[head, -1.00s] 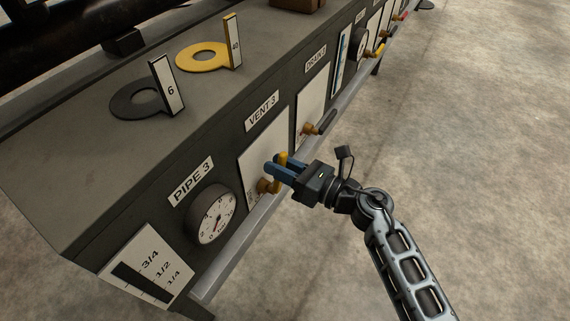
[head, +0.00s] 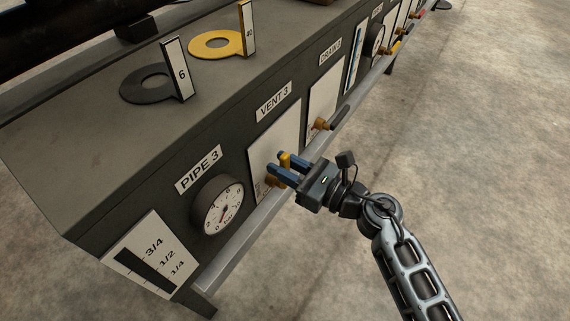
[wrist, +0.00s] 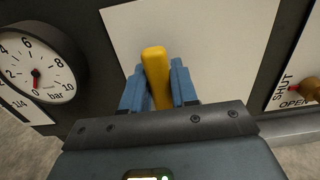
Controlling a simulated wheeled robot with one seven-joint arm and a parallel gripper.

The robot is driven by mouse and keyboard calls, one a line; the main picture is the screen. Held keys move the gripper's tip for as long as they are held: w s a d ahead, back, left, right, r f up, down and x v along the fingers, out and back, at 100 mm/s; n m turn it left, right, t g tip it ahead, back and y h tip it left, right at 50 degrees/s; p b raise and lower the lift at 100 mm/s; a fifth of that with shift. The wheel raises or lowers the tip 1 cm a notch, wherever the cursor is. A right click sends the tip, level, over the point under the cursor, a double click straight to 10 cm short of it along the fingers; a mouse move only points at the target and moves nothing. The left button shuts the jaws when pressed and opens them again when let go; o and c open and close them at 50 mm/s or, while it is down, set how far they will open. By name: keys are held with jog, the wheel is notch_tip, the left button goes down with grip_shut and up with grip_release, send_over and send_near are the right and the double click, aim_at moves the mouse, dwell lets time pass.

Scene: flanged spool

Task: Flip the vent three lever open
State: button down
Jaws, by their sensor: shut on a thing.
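The yellow vent three lever (head: 285,159) sits on its brass valve (head: 271,182) under the VENT 3 label (head: 275,101), in front of a white plate (head: 262,148). My gripper (head: 285,165) has its blue fingers on either side of the lever and is shut on it. In the wrist view the lever (wrist: 156,76) rises between the two blue fingers (wrist: 159,88), tilted slightly left. The valve body is hidden there behind my gripper, and the plate's lettering is mostly covered.
The PIPE 3 gauge (head: 217,205) is just left of the vent plate. The drain valve with its dark handle (head: 338,117) is to the right. A grey rail (head: 240,248) runs along the panel's lower front. The floor in front is clear.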

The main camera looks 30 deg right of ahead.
jog(key=shift+f, duration=0.1)
jog(key=c, duration=1)
grip_release()
jog(key=shift+o, duration=0.2)
jog(key=shift+s, duration=0.1)
jog(key=p+v, duration=0.1)
jog(key=v, duration=0.6)
jog(key=shift+s+d, duration=0.2)
jog(key=shift+s, duration=0.1)
